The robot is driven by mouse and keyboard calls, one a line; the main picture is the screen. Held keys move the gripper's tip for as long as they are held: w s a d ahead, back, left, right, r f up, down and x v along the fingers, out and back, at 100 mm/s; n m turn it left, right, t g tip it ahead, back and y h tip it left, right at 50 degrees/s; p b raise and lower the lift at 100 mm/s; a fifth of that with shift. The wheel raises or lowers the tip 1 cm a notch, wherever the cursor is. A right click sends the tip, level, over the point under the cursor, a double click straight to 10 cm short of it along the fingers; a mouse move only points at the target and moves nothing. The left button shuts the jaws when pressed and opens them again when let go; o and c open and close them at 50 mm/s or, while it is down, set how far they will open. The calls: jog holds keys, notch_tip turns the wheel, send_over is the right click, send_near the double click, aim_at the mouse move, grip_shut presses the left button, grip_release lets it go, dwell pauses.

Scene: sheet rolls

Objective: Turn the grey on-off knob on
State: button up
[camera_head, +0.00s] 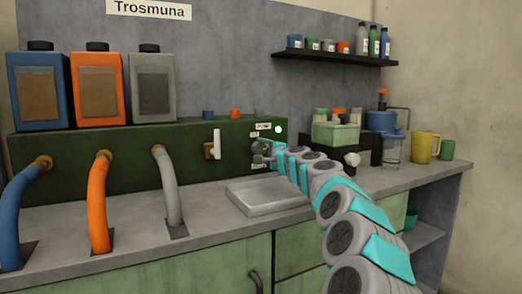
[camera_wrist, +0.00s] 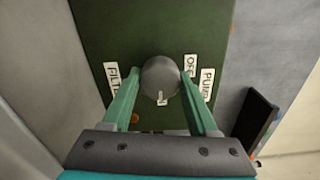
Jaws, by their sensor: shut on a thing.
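The grey knob (camera_wrist: 160,78) is round and sits on the dark green panel (camera_wrist: 110,25). In the wrist view my gripper (camera_wrist: 160,80) has one finger on each side of the knob and is shut on it. In the head view the gripper (camera_head: 272,150) reaches the panel and partly covers the knob (camera_head: 258,147). White labels reading OFF (camera_wrist: 190,67) and PUMP (camera_wrist: 207,84) lie right of the knob in the wrist view. A small label (camera_wrist: 162,99) below the knob is partly hidden. The knob's pointing direction is unclear.
A white lever (camera_head: 216,143) stands on the panel left of the knob. A grey tray (camera_head: 265,195) lies on the counter below. A small bright green light (camera_head: 279,129) shows above the knob. Containers and a yellow mug (camera_head: 423,147) stand to the right.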

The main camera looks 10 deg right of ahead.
jog(key=shift+f, duration=0.1)
jog(key=o, duration=1.4)
jog(key=shift+c, duration=0.2)
jog(key=shift+s+d, duration=0.1)
jog(key=shift+b+v, duration=0.65)
jog(key=shift+v, duration=3.15)
